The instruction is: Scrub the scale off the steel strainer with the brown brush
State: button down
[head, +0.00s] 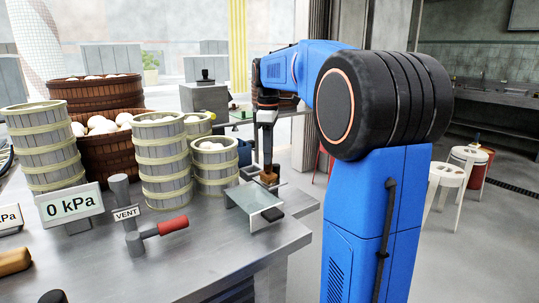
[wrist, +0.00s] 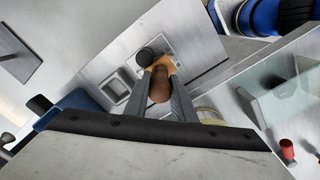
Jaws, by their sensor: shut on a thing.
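My gripper (head: 267,160) points down at the far right part of the steel counter and is shut on the brown brush (head: 268,178). In the wrist view the brush's rounded brown handle (wrist: 160,86) sits between the two grey fingers. Its tan part shows just beyond the fingertips, over a steel plate with a square recess (wrist: 118,85). A dark round knob (wrist: 145,57) is beside the tan part. I cannot make out the steel strainer or its scale for certain. I cannot tell whether the brush touches the steel below it.
A glass-topped box (head: 250,203) stands close in front of my gripper. Stacked steamers (head: 163,165) and wooden tubs of buns (head: 108,148) crowd the left. A red-handled vent valve (head: 172,225) and a 0 kPa sign (head: 70,206) stand nearer. The counter's front right is bare.

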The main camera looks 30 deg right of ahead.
jog(key=shift+w+r, duration=0.1)
jog(key=shift+w, duration=0.65)
jog(key=shift+r, duration=0.8)
jog(key=shift+r, duration=2.5)
